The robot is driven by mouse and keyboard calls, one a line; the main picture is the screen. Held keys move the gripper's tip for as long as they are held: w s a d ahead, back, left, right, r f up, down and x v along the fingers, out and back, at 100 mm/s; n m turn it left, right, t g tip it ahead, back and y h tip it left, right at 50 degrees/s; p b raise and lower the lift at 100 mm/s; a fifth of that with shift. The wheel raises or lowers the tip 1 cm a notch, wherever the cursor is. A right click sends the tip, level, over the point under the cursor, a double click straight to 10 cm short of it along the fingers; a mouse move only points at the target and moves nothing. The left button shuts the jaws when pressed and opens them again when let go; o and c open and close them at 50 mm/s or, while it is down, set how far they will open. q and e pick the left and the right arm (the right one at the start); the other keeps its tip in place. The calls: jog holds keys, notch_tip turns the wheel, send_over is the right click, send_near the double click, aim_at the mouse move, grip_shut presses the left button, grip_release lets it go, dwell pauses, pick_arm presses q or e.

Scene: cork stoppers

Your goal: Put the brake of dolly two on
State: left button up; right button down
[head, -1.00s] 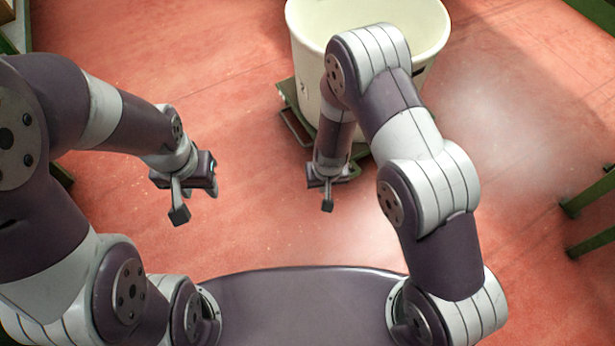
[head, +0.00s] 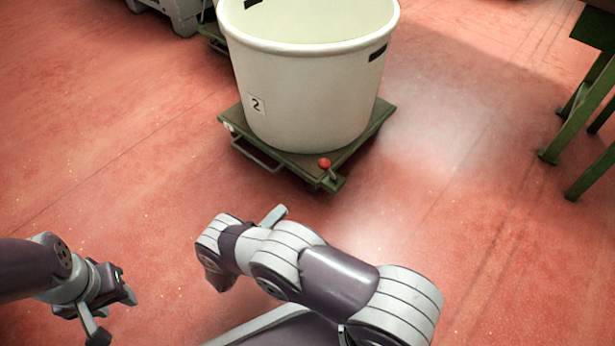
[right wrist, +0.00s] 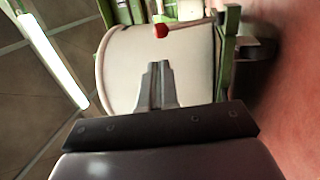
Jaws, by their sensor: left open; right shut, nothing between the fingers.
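Dolly two (head: 238,122) is a low green platform on the red floor. It carries a big cream tub (head: 305,95) marked "2". A lever with a red knob (head: 325,163) stands at the dolly's near right corner; its knob also shows in the right wrist view (right wrist: 160,31), beyond my fingertips. My right gripper (head: 278,212) is shut and empty, in front of the dolly, apart from the lever. Its closed fingers (right wrist: 155,75) point towards the knob and tub in the wrist view. My left gripper (head: 112,314) is open and empty at the lower left.
A metal loop (head: 257,155) sticks out of the dolly's near left side. A grey container (head: 182,12) and part of another green dolly (head: 212,36) stand behind. Green table legs (head: 575,130) are at right. The floor around dolly two is mostly clear.

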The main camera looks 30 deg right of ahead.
jog(key=b, duration=0.5)
send_near(330, 170)
notch_tip(330, 170, up, 5)
jog(key=w+d, duration=0.1)
jog(key=d, duration=0.1)
jog(key=shift+w+d+r, duration=0.25)
jog(key=shift+d, duration=0.1)
